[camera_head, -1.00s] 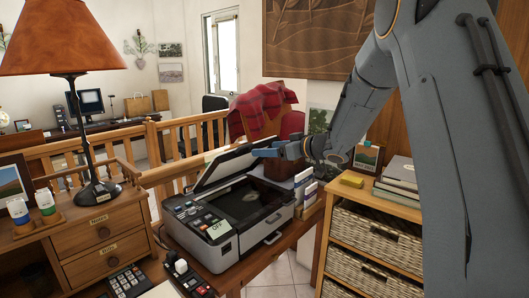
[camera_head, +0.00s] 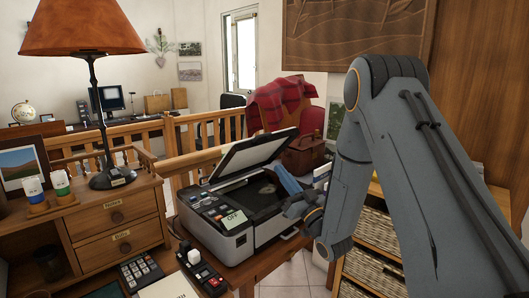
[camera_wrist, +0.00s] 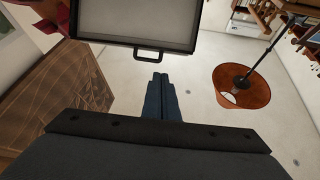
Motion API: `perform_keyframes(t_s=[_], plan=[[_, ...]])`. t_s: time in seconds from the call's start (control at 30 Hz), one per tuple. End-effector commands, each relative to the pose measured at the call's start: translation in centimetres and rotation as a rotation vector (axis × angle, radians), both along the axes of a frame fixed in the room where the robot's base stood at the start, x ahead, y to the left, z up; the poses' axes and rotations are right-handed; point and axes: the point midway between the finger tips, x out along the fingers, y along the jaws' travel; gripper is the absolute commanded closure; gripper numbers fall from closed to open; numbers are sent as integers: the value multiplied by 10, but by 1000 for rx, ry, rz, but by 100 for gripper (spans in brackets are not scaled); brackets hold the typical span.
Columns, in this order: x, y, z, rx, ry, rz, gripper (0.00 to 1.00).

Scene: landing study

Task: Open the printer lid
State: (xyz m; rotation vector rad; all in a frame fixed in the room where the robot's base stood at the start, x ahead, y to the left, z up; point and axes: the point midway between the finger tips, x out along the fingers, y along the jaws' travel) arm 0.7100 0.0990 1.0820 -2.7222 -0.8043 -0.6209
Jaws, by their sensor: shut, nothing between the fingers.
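The printer (camera_head: 238,213) stands on the desk with its lid (camera_head: 254,152) raised and tilted back, the scanner bed showing beneath it. The lid's pale underside and a dark handle (camera_wrist: 148,56) at its edge show in the wrist view. My gripper (camera_head: 283,171) is at the right side of the printer, in front of and below the lid's right end. Its blue fingers (camera_wrist: 160,84) are shut and empty, and point towards the handle in the wrist view. I see a gap between the fingertips and the handle there.
An orange lamp (camera_head: 84,38) stands left on a small drawer cabinet (camera_head: 112,216). A shelf with wicker baskets (camera_head: 378,226) stands right, partly behind my arm. A wooden railing (camera_head: 190,160) runs behind the printer.

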Motion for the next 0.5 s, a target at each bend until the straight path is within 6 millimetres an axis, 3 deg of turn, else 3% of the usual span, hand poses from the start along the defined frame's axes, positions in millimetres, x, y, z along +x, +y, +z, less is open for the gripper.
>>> perform_keyframes(t_s=[0.2,0.5], plan=[[-3,-3,-2,13,-39,-46,100],[35,19,26,14,-41,-43,100]])
